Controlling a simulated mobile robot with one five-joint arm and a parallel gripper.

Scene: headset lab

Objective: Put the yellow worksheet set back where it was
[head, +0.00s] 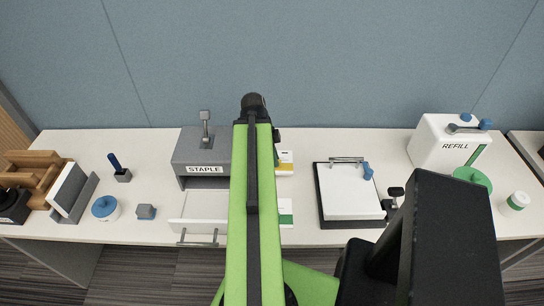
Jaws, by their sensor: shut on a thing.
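A white worksheet set with a yellow band (285,161) shows just right of my green arm, near the back of the white table. Its left part is hidden behind the arm. A second white set with a green band (286,212) lies nearer the front, also partly covered by the arm. My gripper does not show; my arm reaches over the table and hides what is below it. I cannot tell whether the yellow set is resting on the table or held.
A grey stapler station marked STAPLE (190,153) stands left of my arm, with a white drawer (190,232) in front. A blue-lidded pot (105,208) and grey block (146,212) are at left.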

